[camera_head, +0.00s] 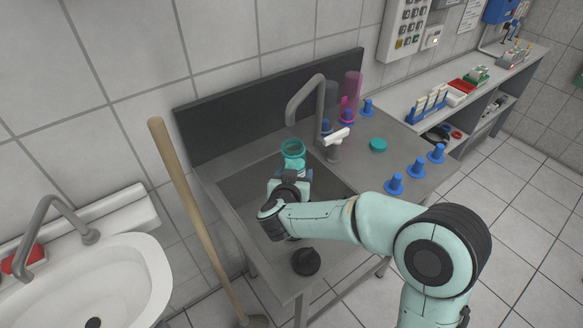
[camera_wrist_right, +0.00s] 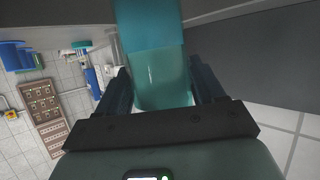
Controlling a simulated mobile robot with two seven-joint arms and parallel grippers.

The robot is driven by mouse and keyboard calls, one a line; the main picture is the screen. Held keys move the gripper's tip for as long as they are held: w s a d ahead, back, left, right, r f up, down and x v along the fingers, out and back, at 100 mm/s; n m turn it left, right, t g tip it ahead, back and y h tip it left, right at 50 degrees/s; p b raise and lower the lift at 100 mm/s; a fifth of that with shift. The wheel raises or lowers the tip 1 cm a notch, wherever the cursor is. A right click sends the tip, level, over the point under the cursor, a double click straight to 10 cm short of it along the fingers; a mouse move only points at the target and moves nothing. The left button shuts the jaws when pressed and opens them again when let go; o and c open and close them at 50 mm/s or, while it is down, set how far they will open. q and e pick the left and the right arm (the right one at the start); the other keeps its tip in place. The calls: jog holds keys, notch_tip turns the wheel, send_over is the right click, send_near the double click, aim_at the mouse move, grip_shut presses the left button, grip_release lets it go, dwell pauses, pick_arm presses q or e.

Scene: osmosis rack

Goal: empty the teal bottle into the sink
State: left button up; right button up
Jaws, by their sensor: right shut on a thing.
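The teal bottle (camera_head: 293,156) is held above the grey sink basin (camera_head: 240,187), below the grey tap (camera_head: 296,100). Its open round mouth shows at the top; I cannot tell its exact tilt or whether liquid is inside. My right gripper (camera_head: 291,178) is around the lower part of the bottle. In the right wrist view, the bottle (camera_wrist_right: 152,60) sits between the two dark fingers of the gripper (camera_wrist_right: 162,88). A teal cap (camera_head: 378,145) lies on the counter right of the tap. My left gripper is not in view.
Several blue stoppers (camera_head: 394,184) stand on the counter's right side. A magenta cylinder (camera_head: 350,95) stands behind the tap. A wooden handle (camera_head: 190,212) leans at the sink's left front. A white washbasin (camera_head: 100,285) is at lower left.

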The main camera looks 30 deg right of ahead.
jog(key=shift+s+d+n, duration=0.2)
jog(key=shift+s+n, duration=0.1)
jog(key=s+d+n+g+h, duration=0.2)
jog(key=s+d+n+h, duration=0.45)
jog(key=n, duration=0.55)
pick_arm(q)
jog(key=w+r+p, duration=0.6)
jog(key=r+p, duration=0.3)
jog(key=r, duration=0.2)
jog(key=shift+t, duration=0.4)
pick_arm(e)
notch_tip(320, 180, up, 6)
jog(key=w+n+t+h, duration=0.1)
jog(key=n, duration=0.5)
jog(key=shift+h, duration=0.35)
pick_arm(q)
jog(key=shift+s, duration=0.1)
pick_arm(e)
jog(key=shift+a+t, duration=0.1)
jog(key=shift+t, duration=0.3)
